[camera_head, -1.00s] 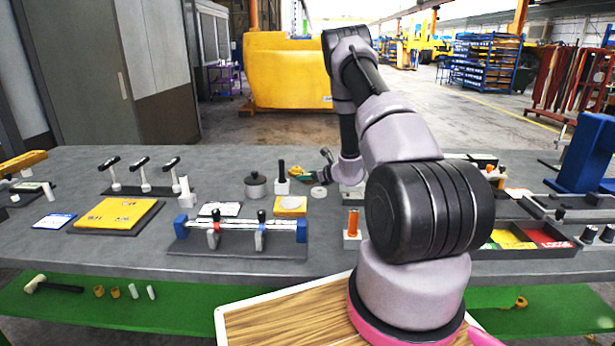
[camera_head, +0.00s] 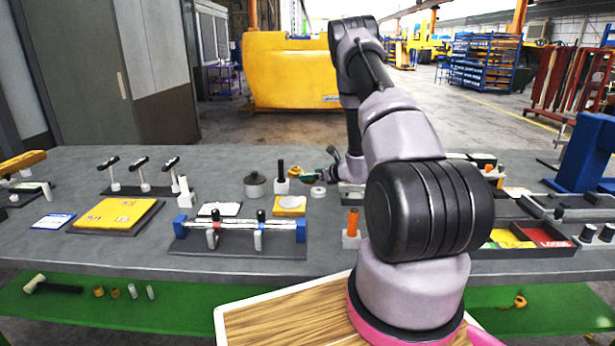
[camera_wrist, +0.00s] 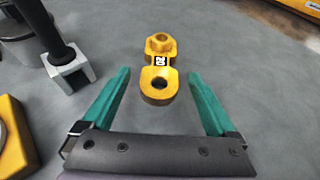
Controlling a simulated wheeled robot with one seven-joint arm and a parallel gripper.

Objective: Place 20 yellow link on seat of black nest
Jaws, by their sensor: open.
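The yellow link (camera_wrist: 160,68), marked 20, lies flat on the grey table in the wrist view. It has a raised boss at its far end and a round hole at its near end. My gripper (camera_wrist: 158,72) is open, its teal fingers on either side of the link's near end, with gaps on both sides. In the head view the link (camera_head: 296,172) is small beside my gripper (camera_head: 312,178), low over the table's middle. I cannot surely pick out the black nest in either view.
A black post in a grey block (camera_wrist: 68,72) stands left of the link. A yellow block (camera_wrist: 14,140) lies at near left, and a yellow bar (camera_wrist: 300,8) at far right. In the head view, a grey knobbed weight (camera_head: 255,187) and a clamp fixture (camera_head: 240,240) stand leftward.

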